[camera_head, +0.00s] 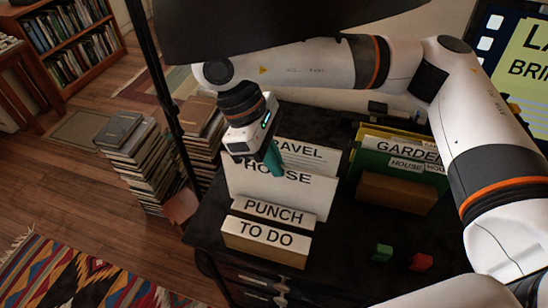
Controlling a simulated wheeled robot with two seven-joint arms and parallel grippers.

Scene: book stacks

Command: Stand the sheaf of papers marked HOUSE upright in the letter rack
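A white sheaf marked HOUSE (305,192) stands upright, between a TRAVEL sheaf (312,153) behind it and a PUNCH sheaf (265,211) in front. At the front of this row is a wooden block marked TO DO (265,243). My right gripper (273,163) reaches down from above, its teal fingers at the top edge of the HOUSE sheaf, overlapping it in view. The gap between the fingers is hidden, so I cannot tell whether they grip it. A brown wooden holder (396,194) at the right contains green folders (372,160) and papers marked GARDEN (400,147). My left gripper is not in view.
The dark desk (340,255) carries a green block (382,253) and a red block (420,262) at the front right. A screen (525,75) stands at the right. Stacks of books (140,165) stand on the floor to the left. The desk's front middle is clear.

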